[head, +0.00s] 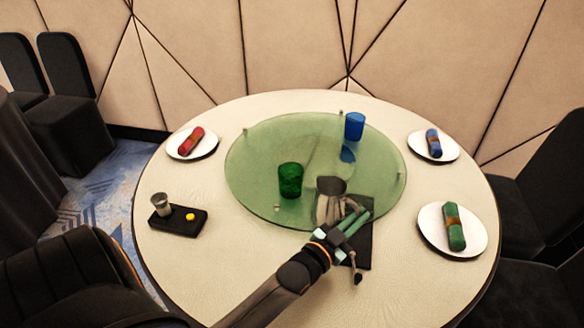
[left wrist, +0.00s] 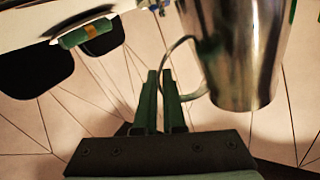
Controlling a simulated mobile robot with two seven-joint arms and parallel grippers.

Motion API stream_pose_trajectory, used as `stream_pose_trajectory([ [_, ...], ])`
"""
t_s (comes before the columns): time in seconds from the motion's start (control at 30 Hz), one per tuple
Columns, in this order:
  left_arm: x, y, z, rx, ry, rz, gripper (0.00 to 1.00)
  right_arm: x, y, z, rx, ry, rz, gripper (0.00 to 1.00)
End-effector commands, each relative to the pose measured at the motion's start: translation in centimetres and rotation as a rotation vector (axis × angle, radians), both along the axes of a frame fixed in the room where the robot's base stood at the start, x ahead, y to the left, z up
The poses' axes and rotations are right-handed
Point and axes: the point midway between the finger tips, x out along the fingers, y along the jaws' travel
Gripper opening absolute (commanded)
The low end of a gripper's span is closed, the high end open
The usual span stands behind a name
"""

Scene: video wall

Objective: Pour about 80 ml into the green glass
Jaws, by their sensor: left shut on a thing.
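The green glass (head: 291,180) stands upright on the round green glass turntable (head: 250,160). Its contents cannot be made out. A shiny metal jug (head: 330,187) is just to its right, apart from it, over the turntable's front edge. My left gripper (head: 352,218) is at the jug's right side, shut on its handle. In the left wrist view, the loop handle meets the closed green fingers (left wrist: 160,95), and the jug's body (left wrist: 240,50) is beside them. I cannot tell whether the jug touches a surface. My right gripper is not in view.
A dark mat (head: 363,250) lies under my left gripper. A blue glass (head: 354,126) stands at the turntable's back right. A black tray (head: 180,224) holds a metal cup (head: 161,204) and a yellow piece. Plates with rolled napkins sit around the table; chairs surround it.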

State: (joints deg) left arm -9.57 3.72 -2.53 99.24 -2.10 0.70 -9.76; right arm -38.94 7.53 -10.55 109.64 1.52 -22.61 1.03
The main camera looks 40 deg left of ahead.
Motion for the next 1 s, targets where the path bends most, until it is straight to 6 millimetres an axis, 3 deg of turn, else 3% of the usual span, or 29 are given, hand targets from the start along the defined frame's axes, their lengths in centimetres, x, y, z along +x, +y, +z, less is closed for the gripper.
stream_pose_trajectory([
  [0.37,0.2,0.9,2.0,-0.088,-0.001,-0.006,0.00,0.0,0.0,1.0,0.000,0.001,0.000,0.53],
  [1.0,0.4,4.9,5.7,-0.543,0.031,-0.011,0.00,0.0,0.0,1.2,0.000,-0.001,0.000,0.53],
])
